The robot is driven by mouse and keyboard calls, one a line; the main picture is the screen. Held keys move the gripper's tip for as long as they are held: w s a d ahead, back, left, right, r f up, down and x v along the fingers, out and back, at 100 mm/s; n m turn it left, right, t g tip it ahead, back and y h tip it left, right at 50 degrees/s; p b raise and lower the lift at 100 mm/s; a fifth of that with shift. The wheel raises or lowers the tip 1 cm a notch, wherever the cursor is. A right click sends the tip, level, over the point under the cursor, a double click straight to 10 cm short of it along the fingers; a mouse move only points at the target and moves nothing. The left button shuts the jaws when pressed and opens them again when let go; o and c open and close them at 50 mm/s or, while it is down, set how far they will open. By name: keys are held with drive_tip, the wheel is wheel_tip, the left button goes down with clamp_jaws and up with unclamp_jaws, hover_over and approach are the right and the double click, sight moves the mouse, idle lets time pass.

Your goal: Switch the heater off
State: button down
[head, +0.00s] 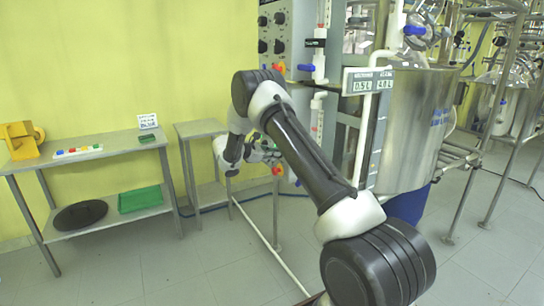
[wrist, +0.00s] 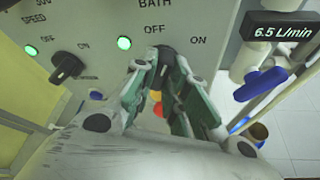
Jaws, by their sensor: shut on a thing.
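In the wrist view the panel carries a dark knob (wrist: 168,55) under the word BATH, with OFF at its upper left and ON at its right. It is taken as the heater's switch. My gripper (wrist: 165,62) is shut on this knob. The fingers cover most of it, so I cannot tell which way it points. In the head view my gripper (head: 269,153) is small, beyond my arm; the knob cannot be made out there.
Left of the gripped knob is a black SPEED-side knob (wrist: 67,66) with its own lit green lamp (wrist: 30,50). At the right are a 6.5 L/min display (wrist: 279,32) and a blue valve handle (wrist: 261,84). A steel vessel (head: 420,125) stands right of my arm; tables (head: 105,147) stand left.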

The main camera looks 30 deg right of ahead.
drive_tip(key=shift+w+d+n+g, duration=0.1)
drive_tip(key=shift+n+g, duration=0.45)
drive_tip(key=shift+n, duration=0.2)
drive_tip(key=shift+w+d+n+g, duration=0.1)
drive_tip(key=shift+n+g, duration=0.45)
drive_tip(key=shift+n, duration=0.2)
drive_tip(key=c, duration=1.4)
unclamp_jaws()
drive_tip(key=shift+d, duration=0.1)
drive_tip(key=v, duration=1.2)
